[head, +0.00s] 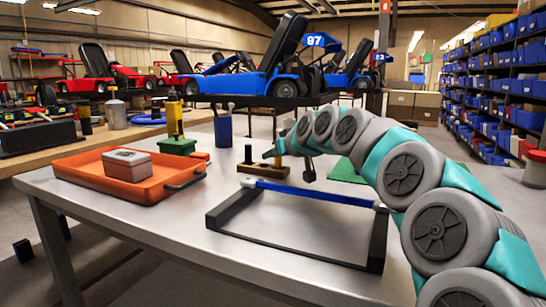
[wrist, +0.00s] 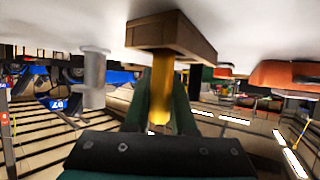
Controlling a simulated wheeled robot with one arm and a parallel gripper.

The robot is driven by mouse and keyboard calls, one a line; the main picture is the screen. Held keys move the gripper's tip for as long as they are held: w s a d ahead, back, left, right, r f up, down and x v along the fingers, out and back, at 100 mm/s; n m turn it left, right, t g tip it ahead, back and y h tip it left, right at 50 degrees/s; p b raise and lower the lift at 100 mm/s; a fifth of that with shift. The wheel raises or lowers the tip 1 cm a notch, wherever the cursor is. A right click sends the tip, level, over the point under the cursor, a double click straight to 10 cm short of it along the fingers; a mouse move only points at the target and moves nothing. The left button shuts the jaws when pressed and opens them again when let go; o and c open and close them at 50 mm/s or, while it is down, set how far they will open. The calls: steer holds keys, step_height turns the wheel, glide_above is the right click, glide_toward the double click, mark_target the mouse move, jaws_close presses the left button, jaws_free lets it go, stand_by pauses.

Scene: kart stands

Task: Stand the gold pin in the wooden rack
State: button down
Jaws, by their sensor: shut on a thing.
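The wrist view is upside down. My gripper (wrist: 161,98) is shut on the gold pin (wrist: 162,82), with a dark green finger on either side of it. The pin is upright, and its lower end meets the top of the wooden rack (wrist: 168,36) in the picture. I cannot tell whether that end is in a hole or just above the rack. In the head view the wooden rack (head: 262,171) stands on the grey table with a dark peg (head: 248,154) on its left. My arm's end is above its right part; the pin and fingers are not clear there.
A black frame with a blue bar (head: 315,192) stands in front of the rack. An orange tray (head: 92,179) holding a grey-lidded box (head: 127,163) is at left. Bare table lies between tray and frame.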

steer(key=shift+f, duration=0.25)
steer(key=shift+f, duration=0.2)
steer(key=c, duration=0.7)
jaws_free()
steer(key=shift+c, duration=0.2)
steer(key=shift+s+d+r, duration=0.1)
steer(key=shift+r, duration=0.15)
steer(key=b+v, duration=0.1)
steer(key=v, duration=1)
steer(key=shift+s+d+r, duration=0.1)
steer(key=shift+s+r, duration=0.05)
steer(key=shift+s, duration=0.15)
steer(key=shift+s, duration=0.1)
